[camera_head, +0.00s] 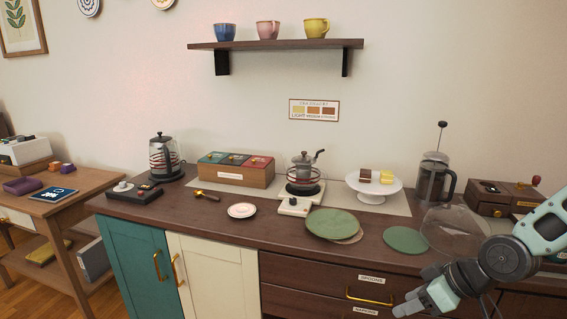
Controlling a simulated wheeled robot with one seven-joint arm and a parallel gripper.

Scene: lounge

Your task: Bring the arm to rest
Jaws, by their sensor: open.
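My gripper (408,305) is at the lower right of the head view, in front of the drawers and below the counter's front edge. It is open and I see nothing between its fingers. My arm comes in from the right edge and bends down to the left. The dark wood counter (235,230) runs behind it.
A glass dome (455,228) and green round mats (405,240) lie on the counter near my arm. A French press (434,180) and a wooden grinder box (490,205) stand behind. A white cake stand (373,190), a kettle (163,158) and a tea box (232,172) stand further left.

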